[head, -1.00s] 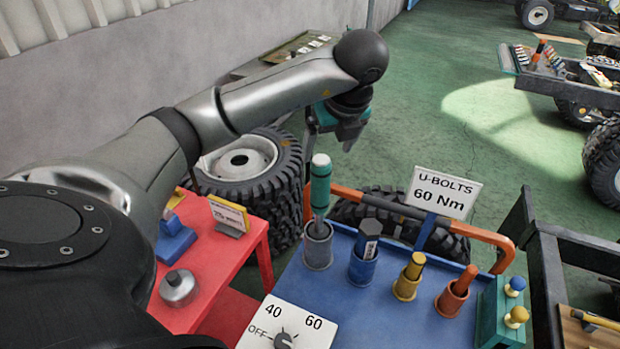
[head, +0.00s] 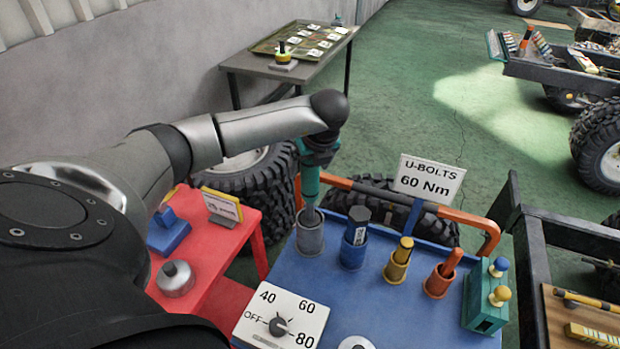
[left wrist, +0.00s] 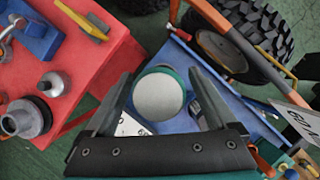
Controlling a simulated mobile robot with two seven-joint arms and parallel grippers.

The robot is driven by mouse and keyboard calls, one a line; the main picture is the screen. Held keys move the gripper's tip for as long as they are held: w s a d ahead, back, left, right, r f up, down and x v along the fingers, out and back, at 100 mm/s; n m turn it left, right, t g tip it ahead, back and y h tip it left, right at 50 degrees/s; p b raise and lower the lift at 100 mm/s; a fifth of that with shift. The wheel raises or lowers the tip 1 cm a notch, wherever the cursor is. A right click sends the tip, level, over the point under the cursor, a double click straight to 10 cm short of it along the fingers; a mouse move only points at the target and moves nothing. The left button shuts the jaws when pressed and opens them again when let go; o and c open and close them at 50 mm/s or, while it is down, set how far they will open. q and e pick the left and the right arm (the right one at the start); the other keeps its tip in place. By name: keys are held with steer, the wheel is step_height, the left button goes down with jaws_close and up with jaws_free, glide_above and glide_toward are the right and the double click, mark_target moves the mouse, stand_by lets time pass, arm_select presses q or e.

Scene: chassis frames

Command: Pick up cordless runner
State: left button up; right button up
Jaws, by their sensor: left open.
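The cordless runner appears to be the teal-handled tool (head: 310,187) standing upright in a grey cup (head: 309,236) at the left of the blue cart top. In the left wrist view its round pale end with a teal rim (left wrist: 158,97) lies between the two fingers. My left gripper (head: 317,160) is over the top of the tool, pointing down. In the left wrist view the left gripper (left wrist: 160,78) is open, with one finger on each side of the tool. Whether either finger touches it I cannot tell. My arm hides the tool's top in the head view. My right gripper is not in view.
A blue cup (head: 352,250), yellow cup (head: 396,268) and orange cup (head: 438,283) with tools stand to the right. A U-BOLTS 60 Nm sign (head: 427,178) and orange rail (head: 395,198) are behind. A dial panel (head: 281,322) is in front, a red table (head: 208,255) left.

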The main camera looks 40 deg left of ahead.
arm_select(q)
steer(key=shift+x, duration=1.1)
steer(key=shift+c, duration=0.4)
jaws_close()
steer(key=shift+w+r, duration=0.1)
steer(key=shift+r, duration=0.05)
